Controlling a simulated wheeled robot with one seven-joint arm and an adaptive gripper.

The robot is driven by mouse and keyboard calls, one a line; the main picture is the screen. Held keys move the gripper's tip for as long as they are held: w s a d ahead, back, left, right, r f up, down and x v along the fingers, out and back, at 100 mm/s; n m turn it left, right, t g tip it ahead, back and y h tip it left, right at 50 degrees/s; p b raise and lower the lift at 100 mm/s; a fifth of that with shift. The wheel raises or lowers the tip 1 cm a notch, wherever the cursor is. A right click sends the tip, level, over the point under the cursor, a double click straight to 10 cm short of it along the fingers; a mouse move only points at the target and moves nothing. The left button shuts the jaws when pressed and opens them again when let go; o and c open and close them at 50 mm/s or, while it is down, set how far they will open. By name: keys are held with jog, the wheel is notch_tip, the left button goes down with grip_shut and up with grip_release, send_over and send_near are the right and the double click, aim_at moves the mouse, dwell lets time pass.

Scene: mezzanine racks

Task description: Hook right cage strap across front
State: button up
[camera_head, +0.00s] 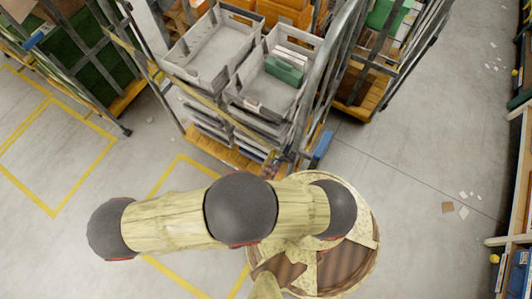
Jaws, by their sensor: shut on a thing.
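The middle roll cage (318,85) stands ahead of me with its open front toward me, loaded with grey crates. A yellow strap (205,103) runs from the cage's left post slantwise down across the front to the right. My gripper (271,160) shows only as a small dark part beyond my arm, close to the cage's lower right front. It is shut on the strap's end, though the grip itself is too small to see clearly. My arm hides the area below it. The hook point on the right post cannot be made out.
Another cage with a green panel (85,60) stands at left, and a third cage (385,50) stands behind at right. A blue piece (322,145) is by the right post's foot. Shelving (515,200) lines the right edge. Floor between is mostly clear, with paper scraps (462,210).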

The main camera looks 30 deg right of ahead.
jog(key=shift+s+a+f, duration=0.2)
jog(key=shift+s+a, duration=0.6)
jog(key=shift+s, duration=0.05)
jog(key=shift+w+a, duration=0.15)
jog(key=shift+a, duration=0.05)
dwell(0.4)
